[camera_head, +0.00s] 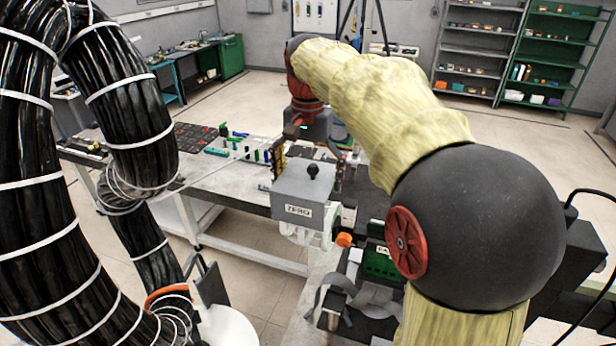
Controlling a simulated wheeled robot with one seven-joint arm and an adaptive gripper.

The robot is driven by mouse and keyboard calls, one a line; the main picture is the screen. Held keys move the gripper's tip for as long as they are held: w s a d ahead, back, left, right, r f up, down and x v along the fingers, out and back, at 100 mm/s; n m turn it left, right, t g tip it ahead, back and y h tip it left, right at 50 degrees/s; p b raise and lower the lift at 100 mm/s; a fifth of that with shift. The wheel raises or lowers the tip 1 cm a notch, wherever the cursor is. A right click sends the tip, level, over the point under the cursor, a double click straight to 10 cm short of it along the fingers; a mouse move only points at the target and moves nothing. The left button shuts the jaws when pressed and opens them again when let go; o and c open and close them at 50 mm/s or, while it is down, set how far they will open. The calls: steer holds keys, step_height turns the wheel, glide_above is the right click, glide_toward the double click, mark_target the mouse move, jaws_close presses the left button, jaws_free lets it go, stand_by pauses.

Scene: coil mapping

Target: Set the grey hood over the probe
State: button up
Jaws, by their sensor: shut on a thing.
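The grey hood (301,193) is a box with a black knob (313,171) on its top and a plate reading "ZERO" on its front. It sits near the middle of the view, in front of the table, and looks about level. My gripper (281,156) reaches down at the hood's back left edge and is shut on it; the exact grip is partly hidden. A pale, see-through piece (298,234) shows just below the hood; I cannot tell whether they touch. I cannot pick out the probe for certain; it may be hidden by the hood.
The long table (218,178) behind holds several small coloured parts and dark trays. An orange knob (344,240) and a green box (381,264) stand close to the hood's lower right. Thick black ribbed hoses (45,190) fill the left. Shelves (477,50) stand far back.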

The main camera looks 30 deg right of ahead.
steer(key=shift+f+b, duration=2)
steer(key=shift+f, duration=1.35)
steer(key=shift+s+f, duration=0.15)
steer(key=shift+f, duration=0.25)
steer(key=shift+c, duration=0.3)
steer(key=o, duration=1)
steer(key=shift+c, duration=0.2)
step_height(320, 180, up, 12)
steer(key=shift+r, duration=0.15)
steer(key=s+a+f+n+t, duration=0.3)
steer(key=s+a+f+n, duration=0.2)
steer(key=s+a+f, duration=0.35)
steer(key=s+a+f+n+t, duration=0.3)
steer(key=s+a+f+n, duration=0.25)
steer(key=s+f, duration=0.5)
step_height(320, 180, down, 24)
steer(key=b, duration=2.4)
steer(key=shift+s+r, duration=0.2)
steer(key=shift+s, duration=0.15)
